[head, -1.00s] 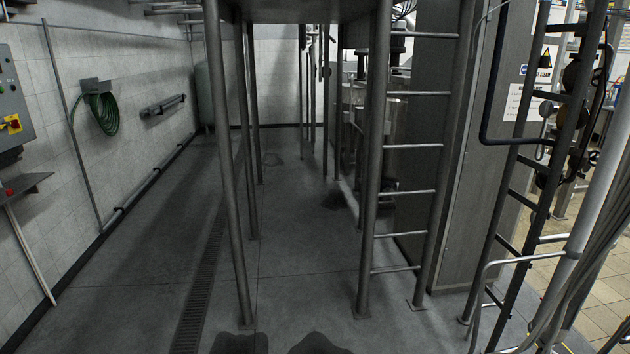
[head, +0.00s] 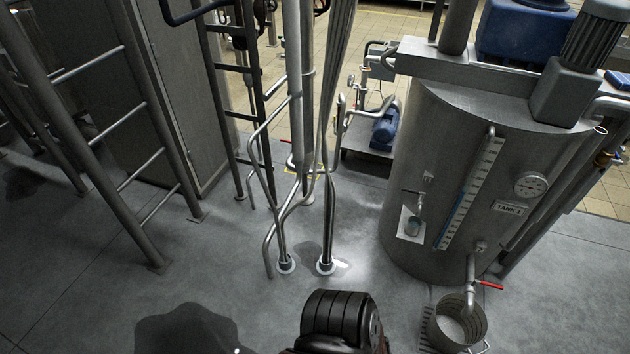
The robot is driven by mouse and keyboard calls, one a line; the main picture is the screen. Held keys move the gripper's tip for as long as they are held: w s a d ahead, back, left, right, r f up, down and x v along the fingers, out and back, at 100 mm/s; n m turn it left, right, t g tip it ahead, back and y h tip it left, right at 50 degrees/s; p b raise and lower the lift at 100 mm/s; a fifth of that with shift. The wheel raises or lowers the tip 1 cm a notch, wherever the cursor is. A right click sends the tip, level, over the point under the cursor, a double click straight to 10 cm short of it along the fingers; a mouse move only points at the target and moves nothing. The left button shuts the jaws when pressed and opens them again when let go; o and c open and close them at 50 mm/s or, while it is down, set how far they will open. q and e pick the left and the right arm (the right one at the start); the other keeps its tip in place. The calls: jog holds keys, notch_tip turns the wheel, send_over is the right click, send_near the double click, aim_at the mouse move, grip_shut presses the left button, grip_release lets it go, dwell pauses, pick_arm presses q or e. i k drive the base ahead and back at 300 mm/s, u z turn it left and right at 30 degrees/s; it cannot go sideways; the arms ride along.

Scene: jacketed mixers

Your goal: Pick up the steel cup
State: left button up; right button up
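A small greyish cup (head: 413,226) stands on a small pale shelf on the front of the tank, under a small sampling tap (head: 420,201). It is small in the picture and I cannot tell for sure that it is steel. A larger metal pail (head: 460,320) stands on a slatted rack on the floor, below the tank's outlet. Neither of my grippers is in view. A black ribbed part at the bottom middle seems to be mine.
The steel tank (head: 440,130), labelled TANK 1, has a gauge and an outlet valve with a red handle (head: 489,285). Vertical pipes (head: 305,120) reach the floor left of it. A ladder (head: 135,100) stands at the left.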

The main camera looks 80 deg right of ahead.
aim_at(415, 223)
jog(key=z, duration=2.9)
jog(key=i, duration=0.25)
